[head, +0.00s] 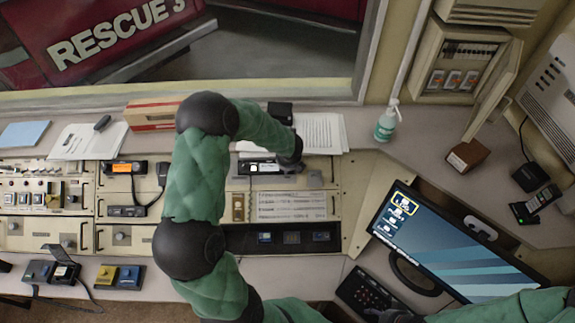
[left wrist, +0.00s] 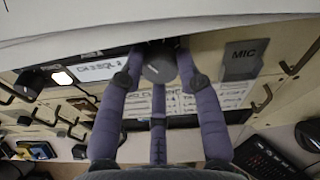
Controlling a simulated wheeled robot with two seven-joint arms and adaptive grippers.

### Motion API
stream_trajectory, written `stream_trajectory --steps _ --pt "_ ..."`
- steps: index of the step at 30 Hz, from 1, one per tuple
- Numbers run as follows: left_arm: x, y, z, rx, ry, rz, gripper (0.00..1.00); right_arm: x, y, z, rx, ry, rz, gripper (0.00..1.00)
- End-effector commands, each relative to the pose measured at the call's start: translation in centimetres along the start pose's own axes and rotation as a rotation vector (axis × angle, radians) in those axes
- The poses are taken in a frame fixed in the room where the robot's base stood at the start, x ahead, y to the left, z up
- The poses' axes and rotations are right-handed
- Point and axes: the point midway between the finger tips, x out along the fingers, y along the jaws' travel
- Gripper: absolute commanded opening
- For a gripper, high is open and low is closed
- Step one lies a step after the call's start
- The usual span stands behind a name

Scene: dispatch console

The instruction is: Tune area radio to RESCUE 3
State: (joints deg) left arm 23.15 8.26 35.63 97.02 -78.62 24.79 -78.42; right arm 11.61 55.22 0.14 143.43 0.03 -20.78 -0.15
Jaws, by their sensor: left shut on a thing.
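The area radio appears to be the unit with a small lit display (head: 250,168) in the middle of the console, partly hidden by my left gripper. In the left wrist view, a dark round knob (left wrist: 159,65) sits between the purple fingers of my left gripper (left wrist: 158,75), which is shut on it. A pale display (left wrist: 98,68) beside the knob has dark text that seems to read "CH 3 SQL 2". In the head view my left gripper (head: 289,163) reaches the radio front from above. My right gripper is not in view.
Another radio with an orange display (head: 122,168) and a corded handset (head: 162,172) is to the left. A monitor (head: 440,245) and keypad (head: 372,292) stand at the right. A sanitizer bottle (head: 386,122) stands on the back ledge. A grey MIC panel (left wrist: 240,60) flanks the knob.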

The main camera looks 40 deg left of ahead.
Motion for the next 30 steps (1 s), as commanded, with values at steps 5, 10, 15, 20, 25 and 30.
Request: stream_trajectory --steps 5,10,15,20,25,30 --pt "-0.3 -0.2 0.7 -0.002 -0.011 -0.006 0.02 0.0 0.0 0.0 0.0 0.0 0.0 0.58" --pt "-0.2 -0.2 0.6 -0.001 -0.01 -0.005 0.44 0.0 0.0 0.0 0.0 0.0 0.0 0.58" --pt "-0.2 -0.1 0.4 0.0 -0.007 -0.004 0.44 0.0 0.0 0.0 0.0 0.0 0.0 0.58" --pt "-0.1 -0.1 0.2 0.0 -0.004 -0.002 0.44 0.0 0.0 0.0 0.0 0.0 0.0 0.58" --pt "-0.7 -0.1 0.3 0.0 -0.005 -0.003 0.44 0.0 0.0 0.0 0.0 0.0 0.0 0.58" --pt "-3.1 -0.1 0.3 0.0 -0.007 -0.003 0.44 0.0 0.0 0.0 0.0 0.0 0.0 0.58"
